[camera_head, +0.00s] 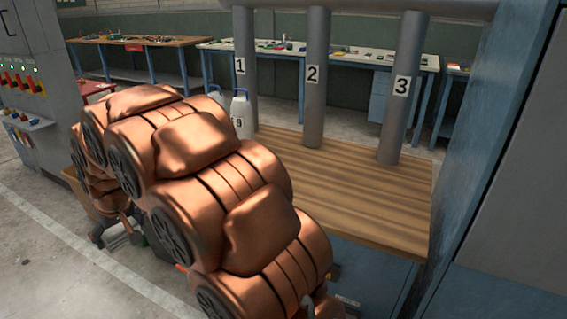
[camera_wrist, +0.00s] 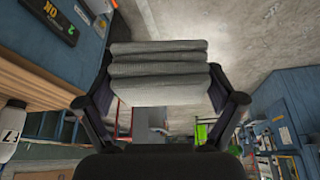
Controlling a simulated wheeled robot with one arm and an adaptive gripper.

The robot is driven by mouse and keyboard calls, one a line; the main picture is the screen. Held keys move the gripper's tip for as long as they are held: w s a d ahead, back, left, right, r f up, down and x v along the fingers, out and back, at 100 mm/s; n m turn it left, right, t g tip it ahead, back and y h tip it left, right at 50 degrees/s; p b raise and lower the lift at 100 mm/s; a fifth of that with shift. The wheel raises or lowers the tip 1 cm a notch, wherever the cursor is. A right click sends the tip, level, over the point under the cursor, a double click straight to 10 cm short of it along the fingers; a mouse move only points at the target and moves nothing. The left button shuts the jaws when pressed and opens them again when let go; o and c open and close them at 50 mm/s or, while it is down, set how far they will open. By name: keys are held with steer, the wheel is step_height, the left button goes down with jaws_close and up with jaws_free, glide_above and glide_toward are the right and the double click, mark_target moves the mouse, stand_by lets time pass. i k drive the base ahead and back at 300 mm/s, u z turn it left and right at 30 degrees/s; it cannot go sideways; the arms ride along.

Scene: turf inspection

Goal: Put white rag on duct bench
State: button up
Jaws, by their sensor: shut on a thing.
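A folded whitish-grey rag (camera_wrist: 158,72) sits between the two fingers of my gripper (camera_wrist: 160,92) in the wrist view. My gripper is shut on it, with a finger at each side of the folds. The duct bench (camera_head: 350,205) is in the head view, right of centre. It has a bare wooden top and grey pipes numbered 1, 2 and 3 rising at its back. My copper arm covers the bench's left front part.
A white jug (camera_head: 241,114) stands by pipe 1 (camera_head: 243,66). A blue upright panel (camera_head: 480,150) borders the bench on the right. A grey control cabinet (camera_head: 30,90) stands at left. Worktables with tools (camera_head: 140,41) line the back wall. Clear floor (camera_head: 60,270) lies at lower left.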

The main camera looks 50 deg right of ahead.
mark_target(399, 187)
steer(key=z, duration=1)
steer(key=i, duration=0.9)
steer(key=z, duration=0.95)
